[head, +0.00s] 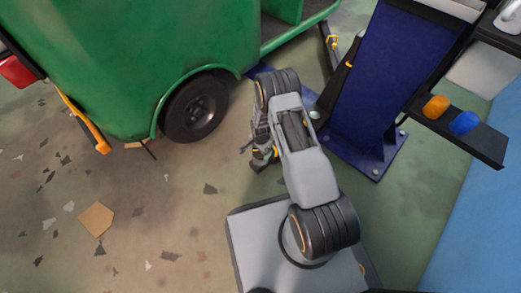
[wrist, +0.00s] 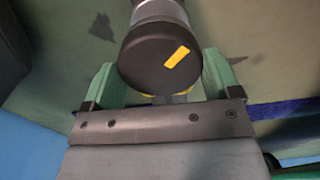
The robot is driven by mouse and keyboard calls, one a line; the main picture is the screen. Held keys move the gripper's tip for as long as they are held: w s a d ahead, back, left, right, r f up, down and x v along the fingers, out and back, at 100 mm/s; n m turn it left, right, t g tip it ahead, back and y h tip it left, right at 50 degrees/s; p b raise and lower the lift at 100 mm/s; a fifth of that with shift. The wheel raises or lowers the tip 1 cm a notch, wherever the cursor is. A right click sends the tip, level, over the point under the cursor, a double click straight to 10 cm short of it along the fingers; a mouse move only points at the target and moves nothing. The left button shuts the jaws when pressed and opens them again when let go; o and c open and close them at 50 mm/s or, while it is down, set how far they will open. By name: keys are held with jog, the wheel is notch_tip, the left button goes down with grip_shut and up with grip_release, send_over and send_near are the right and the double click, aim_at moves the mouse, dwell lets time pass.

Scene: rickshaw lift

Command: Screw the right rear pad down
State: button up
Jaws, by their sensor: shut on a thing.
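The right rear pad (wrist: 160,52) shows in the wrist view as a round black disc with a yellow mark on top and a grey stem beyond it. My gripper (wrist: 160,82) has its green-faced fingers on either side of the pad and is shut on it. In the head view my gripper (head: 262,157) points down, right of the rickshaw's wheel. A little yellow shows there, but my arm hides most of the pad. I cannot tell how far down its thread sits.
The green rickshaw (head: 110,60) with its black wheel (head: 194,107) stands at the upper left. A blue lift post (head: 362,85) stands to the right. A shelf (head: 485,140) holds an orange and a blue piece. A cardboard scrap (head: 97,220) lies on the open floor.

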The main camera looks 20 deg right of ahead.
jog(key=m, duration=0.4)
jog(key=shift+w+r+m, duration=0.1)
jog(key=shift+w+m, duration=0.05)
jog(key=shift+m, duration=0.15)
jog(key=m, duration=1.2)
jog(key=shift+m, duration=0.3)
jog(key=shift+r+m+p, duration=0.2)
jog(key=shift+m+p, duration=0.4)
jog(key=shift+m, duration=0.3)
jog(key=m+p, duration=0.1)
jog(key=p, duration=0.2)
jog(key=shift+r+m+p, duration=0.2)
jog(key=shift+m+p, duration=0.2)
jog(key=m+p, duration=0.1)
jog(key=p, duration=0.2)
jog(key=shift+f, duration=0.1)
jog(key=shift+f+m+p, duration=0.25)
jog(key=shift+m+p, duration=0.15)
jog(key=shift+p, duration=0.15)
